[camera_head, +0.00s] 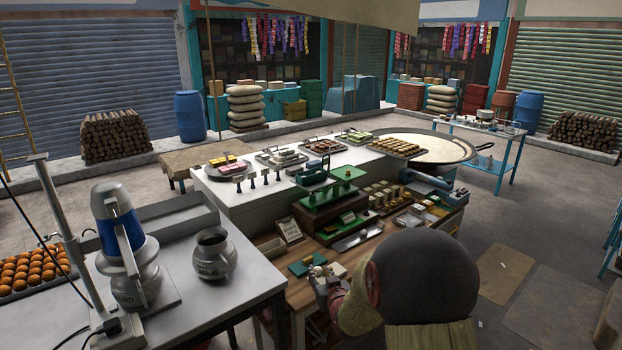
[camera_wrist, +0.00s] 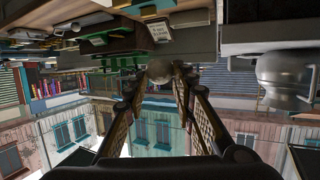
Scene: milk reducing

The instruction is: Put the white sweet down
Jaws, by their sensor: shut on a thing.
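In the wrist view, my gripper (camera_wrist: 170,78) has its two fingers closed towards each other at the middle of the picture. A small rounded pale thing, seemingly the white sweet (camera_wrist: 182,70), shows at the fingertips, shaded and partly hidden by them. In the head view, my gripper (camera_head: 320,272) looks to be over the front of the wooden stall counter (camera_head: 292,292), near a green tray (camera_head: 306,263). The sweet cannot be made out clearly there.
A metal milk can (camera_head: 214,256) stands on the grey table to the left; it also shows in the wrist view (camera_wrist: 285,75). Sweet trays (camera_head: 282,157) fill the white counter.

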